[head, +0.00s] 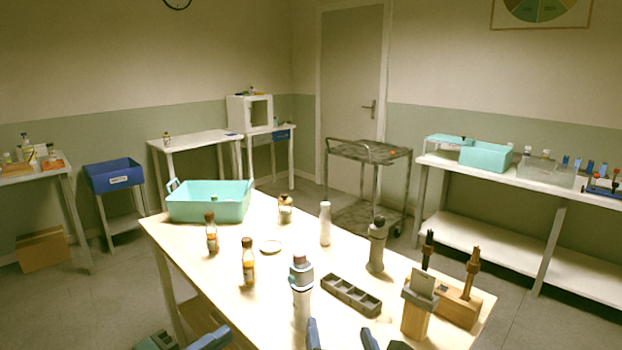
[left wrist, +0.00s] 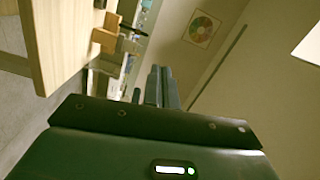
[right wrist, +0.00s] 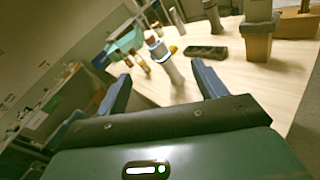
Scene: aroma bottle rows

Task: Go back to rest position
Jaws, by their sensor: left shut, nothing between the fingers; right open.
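My left gripper (head: 212,338) is at the bottom edge of the head view, low at the table's near side. In the left wrist view its fingers (left wrist: 162,88) are together with nothing between them. My right gripper (head: 342,338) is at the bottom middle of the head view. In the right wrist view its fingers (right wrist: 160,88) are spread apart and empty. A pale bottle with a grey collar (head: 302,305) stands on the wooden table (head: 205,290) beyond the right fingers; it also shows in the right wrist view (right wrist: 172,70). Two brown bottles (head: 248,268) (head: 211,238) stand to its left.
A teal bin (head: 210,208) sits at the table's far left. A dark compartment tray (head: 351,298), a grey bottle (head: 377,252), a white bottle (head: 325,228) and wooden holders (head: 458,308) stand on the right part.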

